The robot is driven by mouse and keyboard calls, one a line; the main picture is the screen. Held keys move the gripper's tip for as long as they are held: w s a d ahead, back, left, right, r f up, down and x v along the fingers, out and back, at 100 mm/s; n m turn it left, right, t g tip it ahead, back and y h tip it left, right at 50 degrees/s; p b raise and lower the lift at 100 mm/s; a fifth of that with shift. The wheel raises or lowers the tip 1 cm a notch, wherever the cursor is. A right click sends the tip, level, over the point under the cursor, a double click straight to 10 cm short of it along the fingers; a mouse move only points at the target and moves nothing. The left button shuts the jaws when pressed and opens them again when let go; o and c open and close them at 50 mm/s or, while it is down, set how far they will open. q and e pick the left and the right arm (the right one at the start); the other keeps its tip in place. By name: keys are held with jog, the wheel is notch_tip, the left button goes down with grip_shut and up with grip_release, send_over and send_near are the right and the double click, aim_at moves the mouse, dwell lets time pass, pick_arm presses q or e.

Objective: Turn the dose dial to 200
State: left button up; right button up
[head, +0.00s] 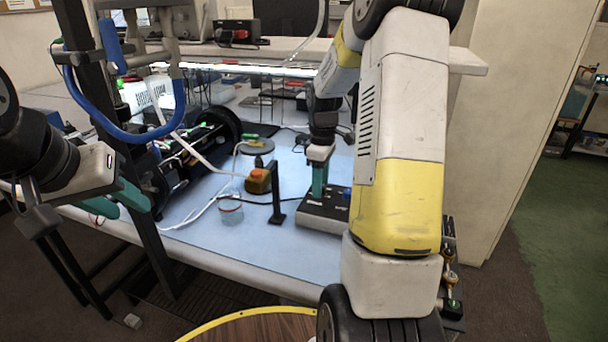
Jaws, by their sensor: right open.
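A low grey control box (323,222) with a dark top stands on the blue mat, right of centre. It has a small light label and a blue part at its right, partly behind my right arm. I cannot make out the dose dial or any number on it. My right gripper (318,193) points down over the box with its teal fingers close to the top; it is open, and whether it touches anything is unclear. My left gripper (118,205) is at the far left, away from the box, with its teal fingers apart and nothing seen between them.
A small clear dish (230,211), white tubing and a dark cylindrical machine (190,150) lie further left. A black post with blue tubing rises near my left gripper. The mat's front is clear.

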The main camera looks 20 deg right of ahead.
grip_shut()
jog(key=shift+m, duration=0.3)
jog(key=m, duration=1)
jog(key=shift+m, duration=1.6)
jog(key=shift+w+d, duration=0.1)
